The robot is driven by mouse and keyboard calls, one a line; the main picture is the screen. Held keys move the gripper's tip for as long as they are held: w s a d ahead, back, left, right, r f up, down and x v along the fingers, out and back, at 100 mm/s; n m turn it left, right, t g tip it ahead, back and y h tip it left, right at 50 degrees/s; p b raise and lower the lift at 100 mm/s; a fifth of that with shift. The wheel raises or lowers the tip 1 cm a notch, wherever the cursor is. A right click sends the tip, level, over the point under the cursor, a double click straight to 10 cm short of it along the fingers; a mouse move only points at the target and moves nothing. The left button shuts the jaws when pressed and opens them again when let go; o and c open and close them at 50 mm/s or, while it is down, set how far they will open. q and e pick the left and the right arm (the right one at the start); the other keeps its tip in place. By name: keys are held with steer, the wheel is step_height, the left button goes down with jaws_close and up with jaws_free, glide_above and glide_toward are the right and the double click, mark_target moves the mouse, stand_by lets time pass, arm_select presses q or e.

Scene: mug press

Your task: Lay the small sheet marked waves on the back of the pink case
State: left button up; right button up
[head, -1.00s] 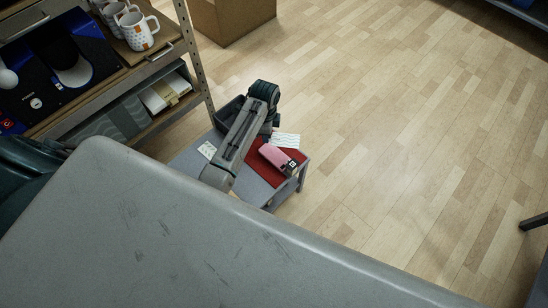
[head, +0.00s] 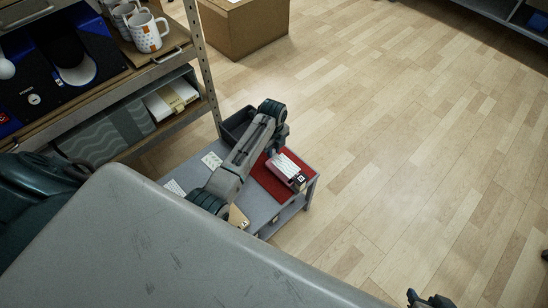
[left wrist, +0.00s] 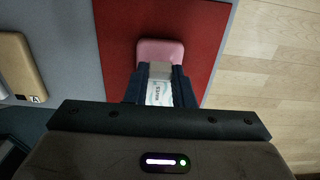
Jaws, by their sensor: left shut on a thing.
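The pink case (left wrist: 160,50) lies on a red mat (left wrist: 115,30). In the head view the pink case (head: 279,173) is mostly covered by a small white sheet (head: 289,164). My left gripper (left wrist: 159,88) is shut on the small sheet (left wrist: 157,94), which sits between its fingers at the near part of the case. Whether the sheet touches the case I cannot tell, and its print is too small to read. My left gripper (head: 275,148) in the head view is partly hidden by its arm. My right gripper (head: 428,300) is at the bottom edge, partly cut off.
A tan case (left wrist: 18,62) lies left of the mat. The grey side table (head: 262,205) also holds a dark bin (head: 236,122) and white printed sheets (head: 211,160). A shelf with mugs (head: 148,33) stands at left, a cardboard box (head: 240,28) behind. Open floor lies right.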

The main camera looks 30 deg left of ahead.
arm_select(q)
steer(key=shift+f+b, duration=0.4)
steer(key=shift+f, duration=1.4)
arm_select(e)
steer(key=shift+w+a+f+t, duration=0.3)
steer(key=shift+a+f+t, duration=0.05)
steer(key=shift+t, duration=0.05)
arm_select(q)
steer(key=shift+f, duration=0.2)
steer(key=o, duration=0.9)
steer(key=shift+o, duration=0.2)
steer(key=shift+r, duration=0.1)
